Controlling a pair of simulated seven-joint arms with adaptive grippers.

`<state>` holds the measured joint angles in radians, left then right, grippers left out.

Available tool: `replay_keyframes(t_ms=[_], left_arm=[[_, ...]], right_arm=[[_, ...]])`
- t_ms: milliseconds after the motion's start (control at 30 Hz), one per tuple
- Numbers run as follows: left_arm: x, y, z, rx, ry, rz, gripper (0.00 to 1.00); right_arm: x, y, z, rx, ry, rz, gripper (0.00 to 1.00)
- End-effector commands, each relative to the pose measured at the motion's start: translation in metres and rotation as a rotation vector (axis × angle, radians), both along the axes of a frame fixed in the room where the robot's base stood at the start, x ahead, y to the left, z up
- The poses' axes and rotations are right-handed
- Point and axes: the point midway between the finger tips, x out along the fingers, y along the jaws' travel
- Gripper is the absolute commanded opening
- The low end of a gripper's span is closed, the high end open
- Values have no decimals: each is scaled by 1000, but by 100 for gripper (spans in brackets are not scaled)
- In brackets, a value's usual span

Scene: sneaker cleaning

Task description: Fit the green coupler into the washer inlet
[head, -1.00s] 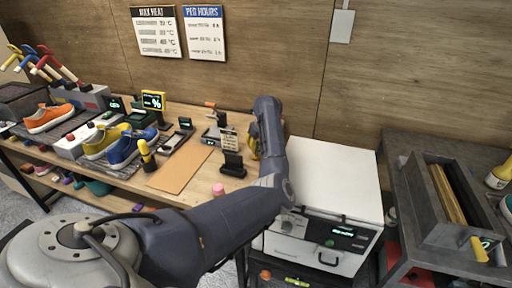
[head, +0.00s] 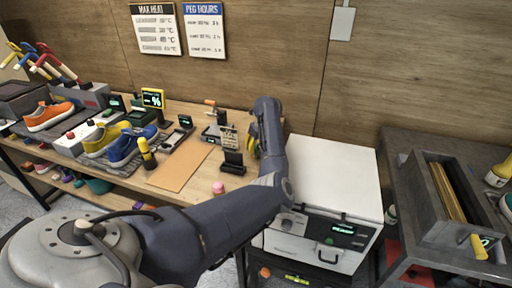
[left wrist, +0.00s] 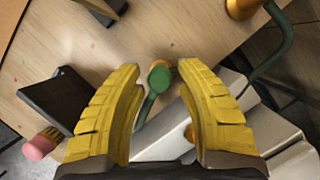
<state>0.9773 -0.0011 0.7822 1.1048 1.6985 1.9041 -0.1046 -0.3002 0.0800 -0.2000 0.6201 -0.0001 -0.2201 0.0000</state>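My left gripper (left wrist: 160,68) has yellow padded fingers and is open. In the left wrist view a green coupler (left wrist: 158,78) on a thin green stem shows between the fingertips, with a gap on each side. In the head view the left gripper (head: 254,148) is mostly behind my own arm, at the table's right end beside the white washer (head: 335,175). A brass fitting (left wrist: 240,8) with a curved green pipe shows at the top of the left wrist view. I cannot tell whether it is the washer inlet. My right gripper is not in view.
A black stand (head: 233,163) and a pink item (head: 218,187) are near the gripper on the wooden table. Yellow and blue sneakers (head: 122,150) stand farther left. A grey open box (head: 440,215) stands on the right bench. The washer top is clear.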

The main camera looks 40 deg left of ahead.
Motion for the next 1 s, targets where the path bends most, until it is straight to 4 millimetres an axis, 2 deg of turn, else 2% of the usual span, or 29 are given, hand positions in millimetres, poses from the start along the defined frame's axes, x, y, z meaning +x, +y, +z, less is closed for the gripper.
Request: replay_keyframes(t_ms=[167,267,800,1000], left_arm=[[0,0,3,1,-2,1,35],[1,0,12,1,-3,1,35],[-7,-29,98,0,-3,0,35],[-10,-35,117,-1,-2,0,35]], right_arm=[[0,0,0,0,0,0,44],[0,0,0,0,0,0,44],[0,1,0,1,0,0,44],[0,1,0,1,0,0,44]])
